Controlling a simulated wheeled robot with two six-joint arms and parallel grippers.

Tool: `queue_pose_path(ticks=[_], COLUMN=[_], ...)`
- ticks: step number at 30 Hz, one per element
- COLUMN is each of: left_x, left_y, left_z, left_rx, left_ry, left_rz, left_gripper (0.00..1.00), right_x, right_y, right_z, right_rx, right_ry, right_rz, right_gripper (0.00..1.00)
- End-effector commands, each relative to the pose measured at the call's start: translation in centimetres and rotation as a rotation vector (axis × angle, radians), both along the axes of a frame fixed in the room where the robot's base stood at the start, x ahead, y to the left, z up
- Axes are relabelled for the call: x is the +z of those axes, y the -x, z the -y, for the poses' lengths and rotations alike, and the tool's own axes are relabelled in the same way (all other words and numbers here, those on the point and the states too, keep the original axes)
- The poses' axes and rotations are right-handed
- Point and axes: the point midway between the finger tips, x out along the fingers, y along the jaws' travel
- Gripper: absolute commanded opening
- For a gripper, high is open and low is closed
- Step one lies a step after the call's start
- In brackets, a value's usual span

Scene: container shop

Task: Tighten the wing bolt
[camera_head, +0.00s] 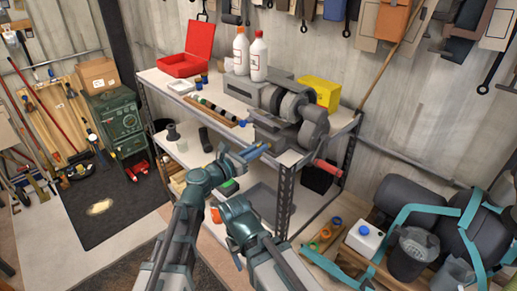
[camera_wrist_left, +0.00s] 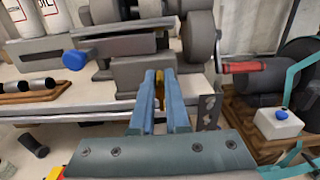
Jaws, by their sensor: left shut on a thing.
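A grey machine (camera_head: 278,125) with large round wheels stands on the front edge of the shelf top. My left gripper (camera_head: 256,151) is at its front, below the wheels. In the left wrist view the two blue fingers (camera_wrist_left: 159,95) are shut on a small yellow piece, the wing bolt (camera_wrist_left: 159,88), at the machine's lower front. The fingers hide most of the bolt, so its turn angle cannot be told. A blue knob (camera_wrist_left: 77,62) sits on the machine left of the fingers.
A red-gripped handle (camera_head: 326,166) sticks out at the machine's right. White bottles (camera_head: 258,60), a red case (camera_head: 190,52) and a yellow box (camera_head: 321,91) are on the shelf (camera_head: 165,82). A pallet with tanks and a white canister (camera_head: 364,236) stands at right.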

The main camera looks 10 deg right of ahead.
Motion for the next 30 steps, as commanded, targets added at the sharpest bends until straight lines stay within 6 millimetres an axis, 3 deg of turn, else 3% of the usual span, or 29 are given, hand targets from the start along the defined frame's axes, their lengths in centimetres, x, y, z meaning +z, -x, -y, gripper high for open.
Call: queue_pose_path(ticks=[20, 30], left_x=[-0.04, -0.12], left_y=[0.11, 0.36], left_z=[0.05, 0.19], left_rx=[0.0, -0.001], left_ry=[-0.04, -0.142], left_rz=[0.061, 0.213], left_gripper=[0.0, 0.0], right_x=[-0.03, -0.1], right_y=[0.0, 0.0], right_z=[0.0, 0.0], right_rx=[0.0, 0.0], right_ry=[0.0, 0.0], right_rz=[0.0, 0.0], right_gripper=[0.64, 0.64])
